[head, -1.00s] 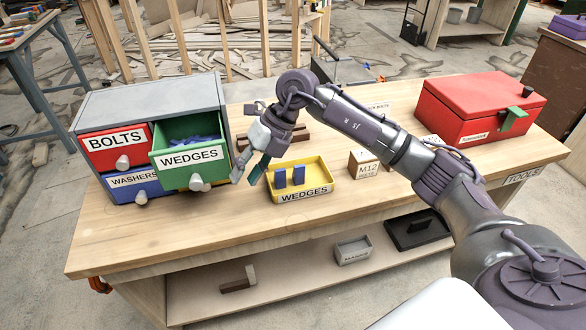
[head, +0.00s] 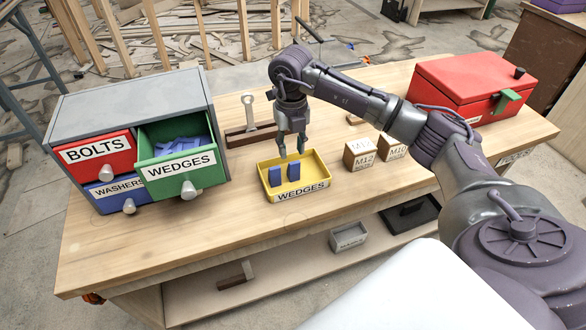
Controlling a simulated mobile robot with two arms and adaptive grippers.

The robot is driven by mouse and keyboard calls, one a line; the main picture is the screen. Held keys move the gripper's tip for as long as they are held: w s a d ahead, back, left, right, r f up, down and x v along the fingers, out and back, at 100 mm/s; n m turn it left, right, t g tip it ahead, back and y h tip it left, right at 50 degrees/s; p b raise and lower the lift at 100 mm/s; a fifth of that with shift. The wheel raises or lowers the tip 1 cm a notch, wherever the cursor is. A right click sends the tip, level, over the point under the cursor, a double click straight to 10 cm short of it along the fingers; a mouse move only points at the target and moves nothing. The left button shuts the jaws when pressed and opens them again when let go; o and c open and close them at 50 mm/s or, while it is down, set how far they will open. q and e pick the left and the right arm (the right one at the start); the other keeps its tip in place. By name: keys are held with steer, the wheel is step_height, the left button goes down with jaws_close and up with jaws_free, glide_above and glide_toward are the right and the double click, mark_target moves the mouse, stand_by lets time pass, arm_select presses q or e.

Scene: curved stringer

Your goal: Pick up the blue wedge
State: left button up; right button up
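Two blue wedges stand upright in the yellow tray (head: 317,182) labelled WEDGES on the workbench: a left blue wedge (head: 275,177) and a right blue wedge (head: 294,171). My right gripper (head: 292,154) points down above the back of the tray, close to the right wedge. Its two fingers are apart with nothing between them. I cannot tell its exact height over the wedges. More blue wedges (head: 180,151) lie in the open green drawer (head: 190,173) labelled WEDGES. My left gripper is not in view.
The drawer cabinet (head: 135,105) stands left, with red BOLTS and blue WASHERS drawers. Small boxes, one marked M12 (head: 360,155), stand right of the tray. A red toolbox (head: 470,88) sits at the right. A brown block (head: 252,133) lies behind the tray. The bench front is clear.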

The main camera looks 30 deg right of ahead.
mark_target(294, 162)
steer(key=f+p, duration=0.1)
steer(key=f, duration=0.1)
steer(key=s+f, duration=0.1)
steer(key=f, duration=0.1)
steer(key=shift+s+p, duration=0.1)
steer(key=shift+p, duration=0.3)
steer(key=shift+f, duration=0.6)
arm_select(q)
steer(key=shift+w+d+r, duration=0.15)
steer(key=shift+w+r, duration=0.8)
arm_select(e)
steer(key=c, duration=0.6)
steer(key=shift+r, duration=0.1)
